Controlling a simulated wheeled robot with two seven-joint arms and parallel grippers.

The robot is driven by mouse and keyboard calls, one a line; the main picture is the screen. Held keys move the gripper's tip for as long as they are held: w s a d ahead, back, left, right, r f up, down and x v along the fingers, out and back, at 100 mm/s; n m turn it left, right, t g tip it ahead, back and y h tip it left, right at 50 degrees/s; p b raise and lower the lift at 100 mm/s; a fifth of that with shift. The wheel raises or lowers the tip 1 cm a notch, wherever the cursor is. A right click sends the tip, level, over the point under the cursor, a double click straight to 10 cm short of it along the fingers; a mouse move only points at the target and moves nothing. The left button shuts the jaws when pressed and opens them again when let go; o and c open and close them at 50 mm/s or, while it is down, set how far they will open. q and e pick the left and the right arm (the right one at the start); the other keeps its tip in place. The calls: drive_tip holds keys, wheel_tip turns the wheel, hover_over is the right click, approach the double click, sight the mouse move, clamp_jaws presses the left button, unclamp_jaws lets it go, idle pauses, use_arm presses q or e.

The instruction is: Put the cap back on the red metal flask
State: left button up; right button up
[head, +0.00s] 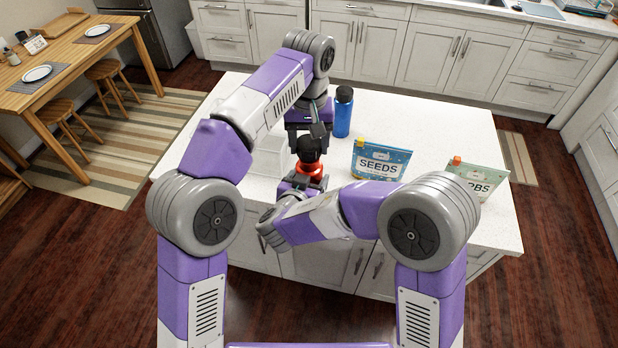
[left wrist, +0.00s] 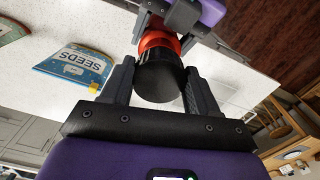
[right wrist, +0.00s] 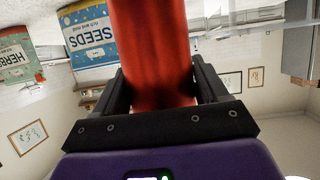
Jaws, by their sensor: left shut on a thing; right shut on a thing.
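The red metal flask (head: 309,171) is above the counter's front part, held in my right gripper (head: 303,184). In the right wrist view the red flask body (right wrist: 155,50) fills the space between the fingers (right wrist: 158,88). The black cap (head: 308,148) is directly above the flask. My left gripper (head: 308,136) is shut on it from above. In the left wrist view the cap (left wrist: 160,78) sits between the fingers (left wrist: 155,85), against the red top of the flask (left wrist: 158,40). Whether it is seated or only touching I cannot tell.
A blue bottle (head: 343,114) stands behind the flask. A SEEDS bag (head: 380,161) and a HERBS bag (head: 480,179) stand to the right. A clear container (head: 268,155) is to the left, partly behind my left arm. The white counter (head: 430,125) is free behind the bags.

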use_arm(q)
drive_tip(key=shift+f, duration=0.45)
drive_tip(key=shift+s, duration=0.1)
idle(0.4)
drive_tip(key=shift+f, duration=0.85)
drive_tip(key=shift+f, duration=0.6)
drive_tip(key=m, duration=0.5)
drive_tip(key=shift+a+m, duration=0.1)
drive_tip(key=shift+m, duration=0.2)
drive_tip(key=m, duration=0.4)
drive_tip(key=shift+a+m, duration=0.1)
drive_tip(key=shift+m, duration=0.3)
drive_tip(key=o, duration=1)
